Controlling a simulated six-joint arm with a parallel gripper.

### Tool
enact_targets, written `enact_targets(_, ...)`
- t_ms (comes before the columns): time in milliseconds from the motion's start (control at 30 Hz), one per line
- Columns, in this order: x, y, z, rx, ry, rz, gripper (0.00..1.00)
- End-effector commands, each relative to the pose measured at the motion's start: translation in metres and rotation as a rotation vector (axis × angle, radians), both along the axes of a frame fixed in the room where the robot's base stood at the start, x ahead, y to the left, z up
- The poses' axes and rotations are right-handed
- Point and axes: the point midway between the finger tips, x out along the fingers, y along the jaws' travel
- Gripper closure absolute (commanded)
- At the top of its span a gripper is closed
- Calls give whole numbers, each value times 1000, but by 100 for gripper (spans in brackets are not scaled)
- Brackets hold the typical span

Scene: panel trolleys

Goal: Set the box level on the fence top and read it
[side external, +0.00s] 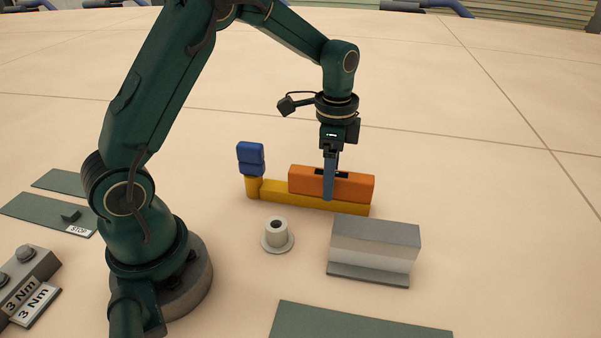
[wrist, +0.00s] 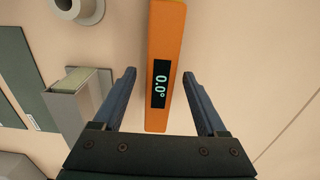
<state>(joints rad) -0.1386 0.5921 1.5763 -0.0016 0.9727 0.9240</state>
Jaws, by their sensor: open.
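The orange box level (side external: 345,184) lies lengthwise along a yellow bar (side external: 315,202) in the side view and looks to rest on it. In the wrist view the level (wrist: 168,35) shows a black display (wrist: 160,84) reading 0.0°. My gripper (side external: 329,195) points down over the level, one blue finger in front of it. In the wrist view my gripper (wrist: 160,88) is open, with a finger on each side of the level and gaps between. A grey block (side external: 375,235) with a flat foot stands nearer the camera; I cannot tell which piece is the fence.
A blue block (side external: 251,159) tops the yellow bar's left end. A flanged grey collar (side external: 277,236) stands between my base and the grey block. Green plates (side external: 360,322) lie in front and at left. Grey blocks labelled 3 Nm (side external: 25,285) sit front left. Floor right is clear.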

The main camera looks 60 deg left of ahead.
Motion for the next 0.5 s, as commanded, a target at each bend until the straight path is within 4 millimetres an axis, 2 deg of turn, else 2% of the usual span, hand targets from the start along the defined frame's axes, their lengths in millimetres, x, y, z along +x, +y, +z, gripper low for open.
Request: enact_targets(500,1,0,40,1,-4,0,25)
